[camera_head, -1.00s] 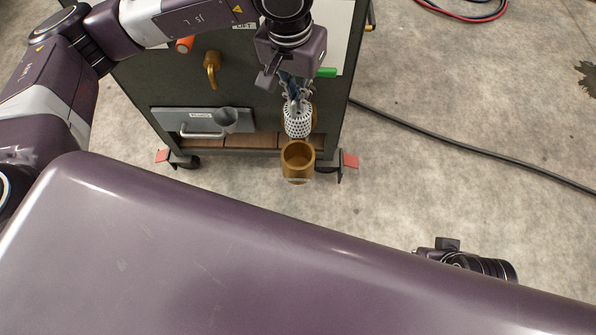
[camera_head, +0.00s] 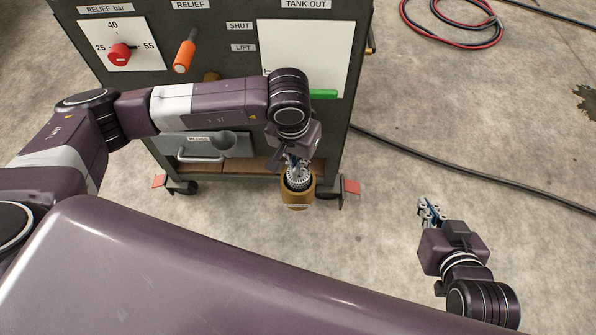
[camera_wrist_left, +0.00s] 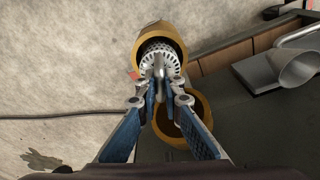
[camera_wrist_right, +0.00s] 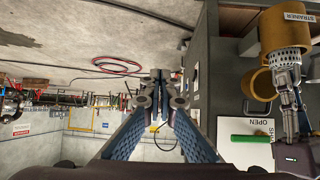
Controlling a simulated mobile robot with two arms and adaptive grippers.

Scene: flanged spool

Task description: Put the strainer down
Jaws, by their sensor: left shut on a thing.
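The strainer is a white perforated cylinder (camera_head: 299,183). My left gripper (camera_head: 298,163) is shut on its top. Its lower part is hidden inside a brass cup (camera_head: 297,203) low at the front of the cart. In the left wrist view the strainer's perforated top (camera_wrist_left: 157,50) shows within the cup's rim (camera_wrist_left: 176,42). In the right wrist view the cup (camera_wrist_right: 286,32) bears the label STRAINER, and part of the strainer (camera_wrist_right: 284,60) stands out of its mouth. My right gripper (camera_head: 431,210) is empty over the floor at right; its fingertips (camera_wrist_right: 160,80) look together.
An open brass ring (camera_wrist_left: 190,112) sits next to the cup on the cart's dark panel (camera_head: 225,85). A grey tray (camera_head: 205,145) with a handle is left of it. A green handle (camera_head: 323,94) is above.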

